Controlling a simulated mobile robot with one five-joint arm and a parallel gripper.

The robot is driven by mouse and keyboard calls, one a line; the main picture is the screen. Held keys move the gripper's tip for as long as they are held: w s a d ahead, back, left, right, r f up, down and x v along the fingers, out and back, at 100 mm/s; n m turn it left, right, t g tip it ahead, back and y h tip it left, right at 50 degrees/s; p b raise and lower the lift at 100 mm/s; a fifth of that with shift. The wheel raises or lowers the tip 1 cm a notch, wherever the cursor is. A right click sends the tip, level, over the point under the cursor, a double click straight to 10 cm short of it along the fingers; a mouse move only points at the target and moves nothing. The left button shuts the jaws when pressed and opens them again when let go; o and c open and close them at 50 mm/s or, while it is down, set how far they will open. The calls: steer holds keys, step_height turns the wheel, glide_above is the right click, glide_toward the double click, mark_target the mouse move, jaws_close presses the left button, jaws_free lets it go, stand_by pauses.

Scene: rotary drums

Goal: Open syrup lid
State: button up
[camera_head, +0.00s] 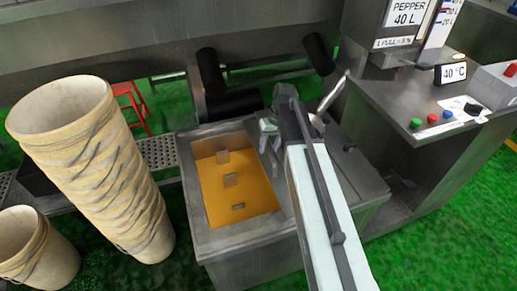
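A steel tank (262,258) stands in the middle, with an orange surface (245,203) showing through its rectangular opening. Several small grey squares show on that surface. A grey metal top (352,172) covers the tank's right part. I cannot tell whether it is the syrup lid. My white arm reaches up from the bottom right over the tank. My gripper (286,100) is at its far end, near the tank's back edge. Its fingers are too small and overlapped to tell open from shut, or whether they touch anything. My arm hides part of the tank's top.
A tall, leaning stack of beige buckets (98,165) stands left of the tank, with another bucket (38,248) at the lower left. A control cabinet (440,135) with coloured buttons stands at the right. Dark rollers (238,101) are behind. A red stool (131,103) stands at the back left.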

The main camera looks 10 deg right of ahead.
steer(key=shift+a+r, duration=0.1)
steer(key=shift+a, duration=0.05)
step_height(320, 180, up, 7)
steer(key=d+p, duration=0.1)
steer(key=p, duration=0.6)
steer(key=shift+w+d+r+p, duration=0.15)
steer(key=shift+d+r+p, duration=0.05)
steer(key=shift+d+p, duration=0.2)
steer(key=s+a+r+m+h+p, duration=0.1)
steer(key=s+r+p, duration=0.1)
steer(key=s, duration=0.4)
steer(key=s+a+r+h+p, duration=0.1)
steer(key=s+r+p, duration=0.1)
steer(key=s, duration=0.4)
steer(key=shift+s+a+r+m+p, duration=0.15)
steer(key=shift+s+r+m+p, duration=0.1)
steer(key=shift+s+m+p, duration=0.15)
